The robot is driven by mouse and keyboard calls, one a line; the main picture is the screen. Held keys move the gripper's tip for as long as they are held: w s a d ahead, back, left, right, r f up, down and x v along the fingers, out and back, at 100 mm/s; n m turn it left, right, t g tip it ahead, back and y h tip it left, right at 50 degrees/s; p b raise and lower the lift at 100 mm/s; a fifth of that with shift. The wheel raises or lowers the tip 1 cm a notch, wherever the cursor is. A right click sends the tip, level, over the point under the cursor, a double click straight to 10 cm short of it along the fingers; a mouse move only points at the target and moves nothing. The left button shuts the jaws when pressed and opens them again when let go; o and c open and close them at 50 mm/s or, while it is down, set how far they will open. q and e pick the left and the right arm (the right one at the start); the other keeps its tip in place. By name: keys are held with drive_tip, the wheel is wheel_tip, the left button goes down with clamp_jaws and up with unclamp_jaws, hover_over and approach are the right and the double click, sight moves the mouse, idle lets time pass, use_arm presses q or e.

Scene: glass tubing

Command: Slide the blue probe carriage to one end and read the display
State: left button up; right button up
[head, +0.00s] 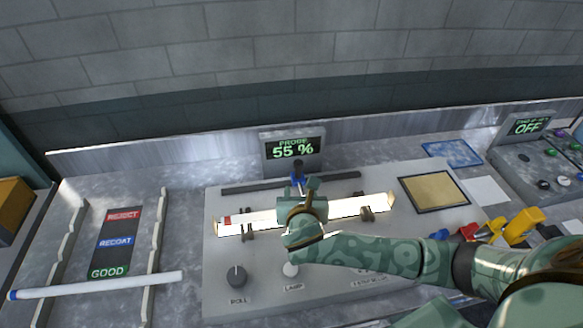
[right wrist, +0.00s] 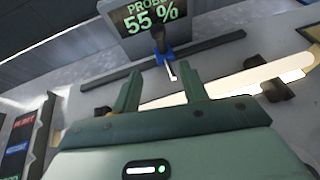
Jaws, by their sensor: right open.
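The blue probe carriage (head: 298,181) sits on a dark rail (head: 340,177) near its middle, with a black knob on top. It also shows in the right wrist view (right wrist: 163,54), just beyond my fingertips. The display (head: 293,150) behind the rail reads "PROBE 55 %". My right gripper (head: 312,186) is open, in front of the carriage and above the glowing tube (head: 350,207). In the right wrist view its two fingers (right wrist: 158,80) are apart with nothing clearly held between them. The carriage's lower part is partly hidden by the gripper. My left gripper is not in view.
A rack (head: 150,240) with REJECT, RECOAT and GOOD labels holds a white tube (head: 95,285) at left. A tan pad (head: 434,191) lies right. A second display (head: 528,126) reads OFF.

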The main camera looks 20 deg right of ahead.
sight(298, 170)
drive_tip(key=b+x, duration=0.2)
drive_tip(key=x, duration=0.5)
drive_tip(key=b+x, duration=0.1)
drive_tip(key=x, duration=0.6)
drive_tip(key=shift+w+d+b, duration=0.3)
drive_tip(key=shift+w+b, duration=0.1)
drive_tip(key=shift+w+d+f, duration=0.1)
drive_tip(key=shift+w+d, duration=0.15)
drive_tip(key=shift+w, duration=0.3)
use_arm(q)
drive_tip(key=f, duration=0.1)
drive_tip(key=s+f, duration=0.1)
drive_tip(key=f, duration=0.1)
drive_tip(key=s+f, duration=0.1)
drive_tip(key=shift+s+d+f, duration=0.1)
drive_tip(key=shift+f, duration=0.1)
use_arm(e)
drive_tip(key=c, duration=0.9)
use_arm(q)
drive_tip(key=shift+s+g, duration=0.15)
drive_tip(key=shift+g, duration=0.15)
use_arm(e)
clamp_jaws()
